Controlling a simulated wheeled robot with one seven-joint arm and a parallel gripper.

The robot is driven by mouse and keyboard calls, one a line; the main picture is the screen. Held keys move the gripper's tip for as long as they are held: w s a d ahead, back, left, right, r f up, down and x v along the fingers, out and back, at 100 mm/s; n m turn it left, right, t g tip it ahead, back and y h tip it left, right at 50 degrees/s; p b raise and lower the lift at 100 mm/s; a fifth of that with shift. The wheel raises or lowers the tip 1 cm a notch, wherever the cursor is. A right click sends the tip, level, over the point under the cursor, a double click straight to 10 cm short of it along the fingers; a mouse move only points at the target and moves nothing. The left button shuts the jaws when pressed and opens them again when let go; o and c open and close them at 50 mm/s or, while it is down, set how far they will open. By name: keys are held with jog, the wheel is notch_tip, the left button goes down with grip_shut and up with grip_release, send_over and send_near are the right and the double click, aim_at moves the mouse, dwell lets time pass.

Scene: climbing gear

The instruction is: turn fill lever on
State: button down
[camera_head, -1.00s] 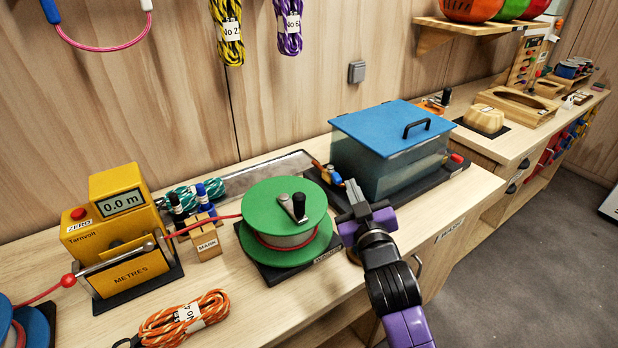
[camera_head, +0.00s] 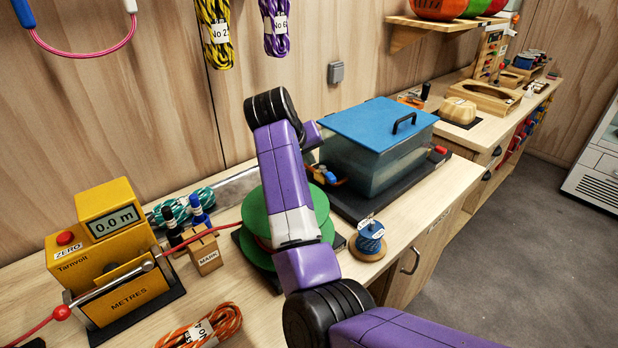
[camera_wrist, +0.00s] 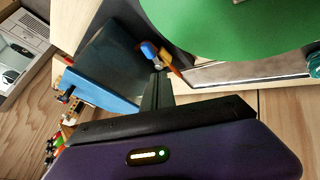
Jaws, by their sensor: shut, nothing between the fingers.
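The water tank (camera_head: 365,165) with a blue lid (camera_head: 378,130) stands on a dark base. At its left end is a small fitting with a blue part (camera_head: 327,173) and orange-brown parts, which I take for the fill lever. It also shows in the wrist view as a blue piece (camera_wrist: 148,50) beside an orange one (camera_wrist: 166,58). My gripper (camera_wrist: 158,77) is shut and empty, its dark fingertips just below the fitting in the wrist picture. I cannot tell whether they touch. In the head view my arm hides the fingers, and the lever's exact position is unclear.
The green drum (camera_head: 322,215) stands left of the tank, partly behind my arm. A blue spool (camera_head: 370,240) stands at the bench's front edge. A yellow metre counter (camera_head: 120,250) is at left. A metal tray (camera_head: 232,187) lies along the wall.

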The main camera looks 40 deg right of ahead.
aim_at(331, 178)
jog(key=shift+g, duration=0.4)
jog(key=x, duration=0.3)
jog(key=s+x, duration=0.1)
jog(key=x, duration=0.2)
jog(key=f+p+x, duration=0.1)
jog(key=x, duration=0.3)
jog(key=shift+s+a, duration=0.3)
jog(key=shift+a, duration=0.05)
jog(key=p, duration=0.1)
jog(key=d+n+p, duration=0.1)
jog(key=p, duration=0.1)
jog(key=shift+s+r+t+y, duration=0.25)
jog(key=shift+s+t+y, duration=0.05)
jog(key=shift+s, duration=0.1)
jog(key=shift+s+d+f+p, duration=0.1)
jog(key=shift+s+d+p, duration=0.25)
jog(key=shift+d+p, duration=0.2)
jog(key=shift+f, duration=0.15)
jog(key=shift+d, duration=0.1)
